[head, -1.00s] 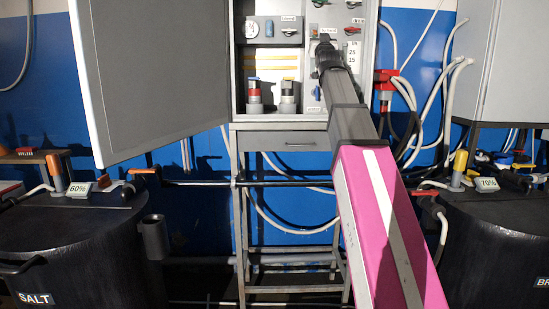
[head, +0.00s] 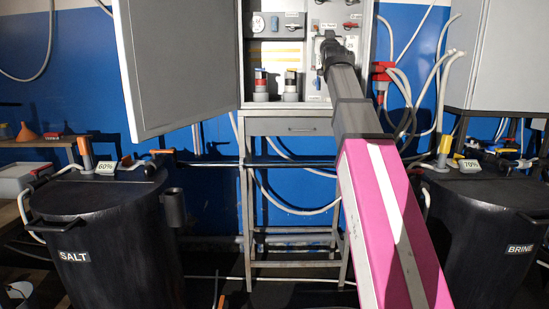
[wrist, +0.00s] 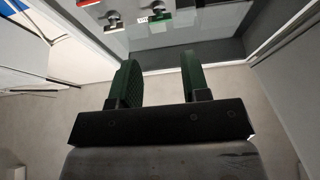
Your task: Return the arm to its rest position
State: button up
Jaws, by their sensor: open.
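My arm reaches forward and up in the head view, with its pink and white link in front. My gripper (head: 328,42) is at its far end, in front of the right part of the open control cabinet (head: 243,50). In the wrist view my gripper (wrist: 162,82) shows two green finger pads apart with nothing between them. Beyond the pads lie the cabinet's grey inside edge and a switch with a green part (wrist: 160,17). The fingertips are dark and small in the head view.
The cabinet door (head: 185,60) hangs open to the left. The cabinet stands on a metal table (head: 290,125). A black SALT tank (head: 105,235) stands left and a BRINE tank (head: 490,235) right. Red plugs and white hoses (head: 384,70) hang right of the cabinet.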

notch_tip(320, 180, down, 49)
jog(key=g, duration=1.1)
jog(key=s+f+g, duration=0.6)
jog(key=s+f, duration=0.8)
jog(key=f, duration=0.3)
jog(key=s+f+g, duration=0.6)
jog(key=s+f, duration=0.8)
jog(key=f, duration=0.3)
jog(key=shift+s+f, duration=0.25)
jog(key=shift+f, duration=0.1)
